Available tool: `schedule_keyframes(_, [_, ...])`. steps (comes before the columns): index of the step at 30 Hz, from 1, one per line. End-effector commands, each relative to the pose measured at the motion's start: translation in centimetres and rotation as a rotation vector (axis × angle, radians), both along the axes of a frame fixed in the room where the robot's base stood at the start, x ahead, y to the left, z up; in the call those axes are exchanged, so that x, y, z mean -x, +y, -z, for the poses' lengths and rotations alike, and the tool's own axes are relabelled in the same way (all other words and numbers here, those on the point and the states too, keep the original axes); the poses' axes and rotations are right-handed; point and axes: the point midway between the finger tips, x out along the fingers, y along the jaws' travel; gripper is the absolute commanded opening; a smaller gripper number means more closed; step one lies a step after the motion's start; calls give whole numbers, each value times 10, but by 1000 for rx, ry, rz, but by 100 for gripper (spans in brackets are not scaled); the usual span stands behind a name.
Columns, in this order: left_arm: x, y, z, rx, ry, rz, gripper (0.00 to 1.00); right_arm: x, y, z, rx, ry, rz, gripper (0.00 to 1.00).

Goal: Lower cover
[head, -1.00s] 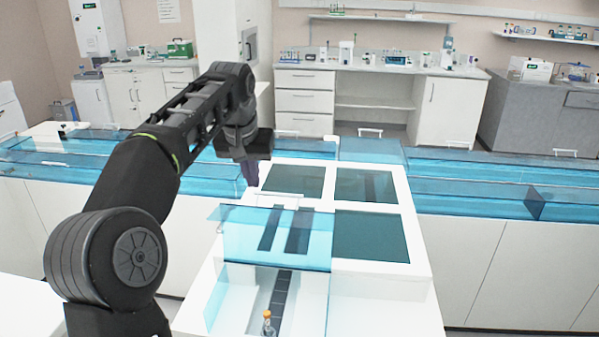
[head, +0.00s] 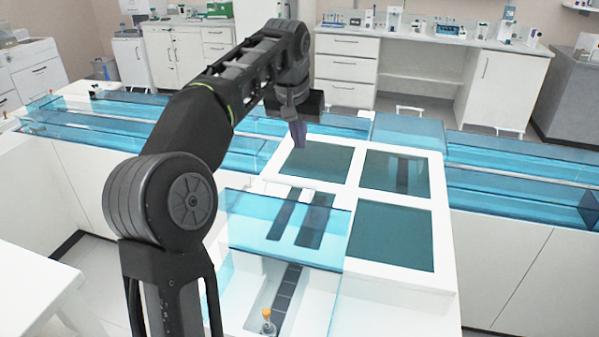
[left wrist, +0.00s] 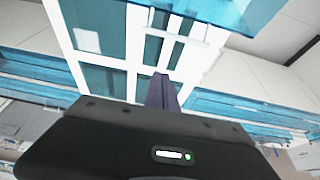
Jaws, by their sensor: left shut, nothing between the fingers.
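The blue transparent cover (head: 283,231) stands tilted up over the near end of the white track housing, with a pale handle (head: 312,187) on its far edge. My right gripper is not in view.
A small orange-capped tube (head: 267,320) stands upright at the near end of the track. Dark panels (head: 392,236) lie in the white housing. Blue covered tracks run left (head: 120,135) and right (head: 520,180). Lab benches line the back wall.

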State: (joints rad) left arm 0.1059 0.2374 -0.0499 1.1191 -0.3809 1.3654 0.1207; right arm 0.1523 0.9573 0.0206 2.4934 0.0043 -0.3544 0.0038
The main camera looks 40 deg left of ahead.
Motion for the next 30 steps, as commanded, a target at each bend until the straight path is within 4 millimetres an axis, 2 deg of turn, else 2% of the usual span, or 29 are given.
schedule_keyframes(8, [-11, 4, 33, 1, 4, -1, 0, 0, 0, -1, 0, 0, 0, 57])
schedule_keyframes(17, [-31, 11, 91, 2, 4, -1, 0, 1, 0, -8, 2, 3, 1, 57])
schedule_keyframes(24, [-3, 1, 89, 1, -1, -1, 0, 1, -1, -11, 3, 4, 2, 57])
schedule_keyframes(30, [6, -2, 90, 0, -1, 0, 0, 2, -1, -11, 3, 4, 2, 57])
